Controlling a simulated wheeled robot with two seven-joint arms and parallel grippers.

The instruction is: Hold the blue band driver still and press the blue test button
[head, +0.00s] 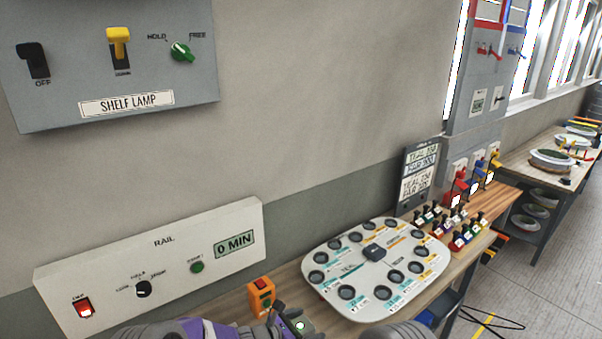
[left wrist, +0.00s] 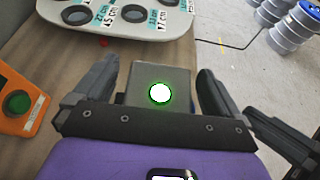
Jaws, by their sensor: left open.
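My left gripper (head: 290,318) is at the bottom of the head view, over the bench's near edge. In the left wrist view its fingers (left wrist: 155,80) are open, one on each side of a small grey box (left wrist: 178,76) with a lit white button ringed in green (left wrist: 159,93). Gaps show between the fingers and the box. I cannot make out a blue band driver or a blue test button for certain. A small blue-marked device (head: 476,187) stands between a red and a yellow one at the back right. My right gripper is not in view.
An orange box (head: 261,297) with a green button stands just left of the gripper. A white plate with round holes (head: 335,262) lies to the right. Several small black-levered pieces (head: 462,236) stand beyond it. The RAIL panel (head: 80,272) is on the wall.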

